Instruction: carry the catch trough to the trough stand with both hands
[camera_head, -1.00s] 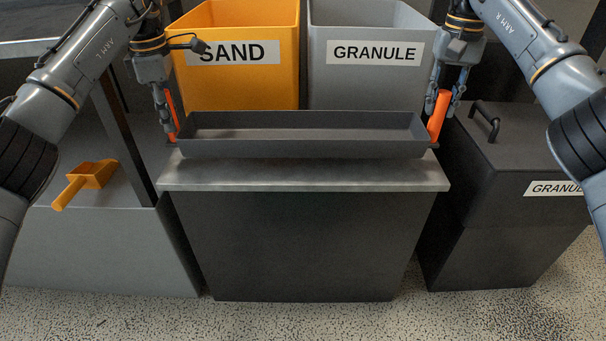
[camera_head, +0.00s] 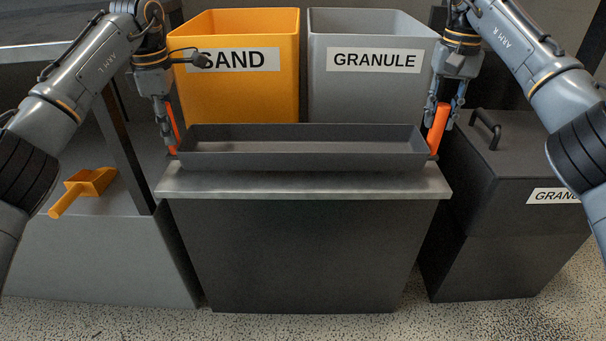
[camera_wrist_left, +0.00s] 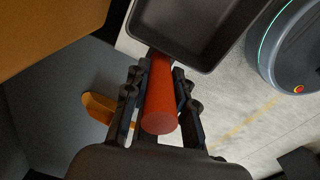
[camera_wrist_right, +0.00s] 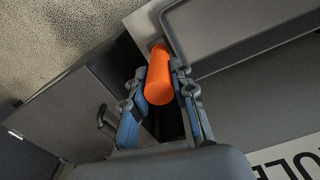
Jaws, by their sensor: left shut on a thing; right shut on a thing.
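The catch trough (camera_head: 300,161) is a long, shallow dark grey tray with an orange handle at each end. It lies level at the top of the grey-topped stand (camera_head: 300,184); I cannot tell whether it touches it. My left gripper (camera_head: 168,135) is shut on the left handle (camera_head: 175,122), which also shows between its fingers in the left wrist view (camera_wrist_left: 161,98). My right gripper (camera_head: 436,125) is shut on the right handle (camera_head: 438,128), seen in the right wrist view (camera_wrist_right: 159,80). The trough's inside looks empty.
Behind the trough stand an orange SAND bin (camera_head: 240,95) and a grey GRANULE bin (camera_head: 365,100). An orange scoop (camera_head: 85,188) lies on a grey surface at the left. A dark lidded GRANULE box (camera_head: 510,180) with a handle stands at the right.

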